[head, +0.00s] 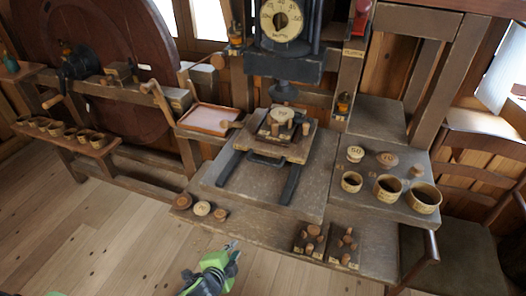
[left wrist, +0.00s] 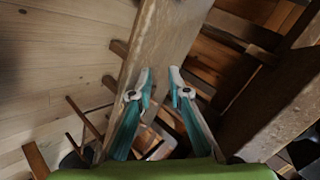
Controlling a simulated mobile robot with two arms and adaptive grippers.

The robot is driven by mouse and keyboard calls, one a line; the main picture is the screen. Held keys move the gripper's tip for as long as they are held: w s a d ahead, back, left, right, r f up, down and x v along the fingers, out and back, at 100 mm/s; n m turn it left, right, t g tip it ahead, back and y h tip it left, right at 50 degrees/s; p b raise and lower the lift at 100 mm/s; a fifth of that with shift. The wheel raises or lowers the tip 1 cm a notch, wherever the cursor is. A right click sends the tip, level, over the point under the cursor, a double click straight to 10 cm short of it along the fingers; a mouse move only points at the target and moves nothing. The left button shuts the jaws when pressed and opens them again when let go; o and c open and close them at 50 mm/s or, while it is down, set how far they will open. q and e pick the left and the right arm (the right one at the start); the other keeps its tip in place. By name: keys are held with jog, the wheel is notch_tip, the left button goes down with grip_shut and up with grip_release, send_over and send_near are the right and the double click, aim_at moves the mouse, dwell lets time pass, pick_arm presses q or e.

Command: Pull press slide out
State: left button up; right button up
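The press slide (head: 292,151) is a square wooden plate on two dark rails (head: 229,168) under the press head. It carries a dark block with a pale round disc (head: 281,115). A dark bar handle (head: 264,161) shows at its front edge. My left gripper (head: 232,245), green and grey, is in front of the bench's front edge, well apart from the slide. In the left wrist view its two fingers (left wrist: 160,75) are spread with a gap between them, with nothing held. A wooden board shows beyond them. My right gripper is not in view.
The bench (head: 255,231) holds small discs (head: 202,208) at front left and two peg blocks (head: 310,238) at front right. Cups (head: 388,188) and weights stand on the right. A reddish tray (head: 208,119) is at left, a chair (head: 470,180) at far right. The bench before the rails is bare.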

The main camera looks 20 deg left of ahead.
pick_arm(q)
jog(key=w+d+r+m+t+p, duration=0.1)
jog(key=w+r+m+t+p, duration=0.15)
jog(key=r, duration=1.45)
jog(key=m+t+h, duration=0.1)
jog(key=m+t, duration=0.2)
send_near(263, 163)
jog(key=s+r, duration=0.1)
jog(key=s, duration=0.3)
jog(key=w, duration=0.3)
jog(key=shift+w+a+f+g, duration=0.1)
jog(key=shift+g, duration=0.15)
jog(key=p+x, duration=0.1)
jog(key=x, duration=0.8)
jog(key=shift+f, duration=0.15)
jog(key=shift+w+f, duration=0.15)
jog(key=shift+w, duration=0.5)
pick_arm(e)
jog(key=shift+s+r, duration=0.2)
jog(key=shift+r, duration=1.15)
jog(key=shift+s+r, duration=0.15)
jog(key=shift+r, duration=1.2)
pick_arm(q)
grip_shut()
